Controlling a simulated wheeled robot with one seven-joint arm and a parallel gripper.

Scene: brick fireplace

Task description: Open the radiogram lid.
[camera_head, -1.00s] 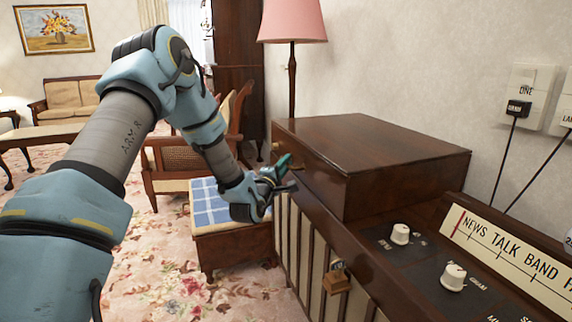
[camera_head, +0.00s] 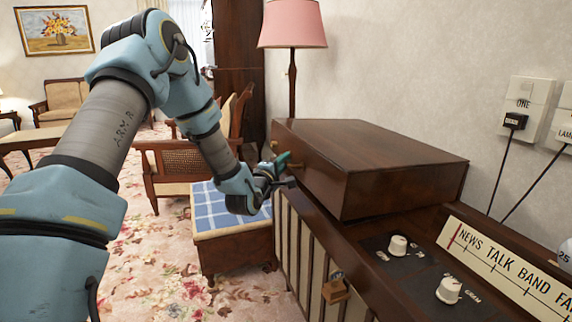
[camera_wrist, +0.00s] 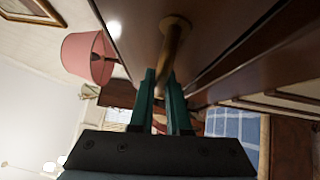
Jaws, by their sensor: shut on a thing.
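The radiogram lid (camera_head: 375,160) is a dark brown wooden box-shaped top on the left part of the radiogram (camera_head: 310,250). Its front edge appears slightly raised, and most of its underside is hidden. My gripper (camera_head: 284,170) is at the lid's front face, near its far left end. In the wrist view, my gripper's green fingers (camera_wrist: 162,92) are closed around a brass handle (camera_wrist: 172,45) that sticks out from the lid's wooden front (camera_wrist: 225,30).
Radio knobs (camera_head: 398,246) and a dial strip (camera_head: 515,258) lie to the right of the lid. A small brass padlock-like piece (camera_head: 336,289) hangs on the front. A blue checked stool (camera_head: 225,212) stands close below my gripper. A pink lamp (camera_head: 292,25) stands behind.

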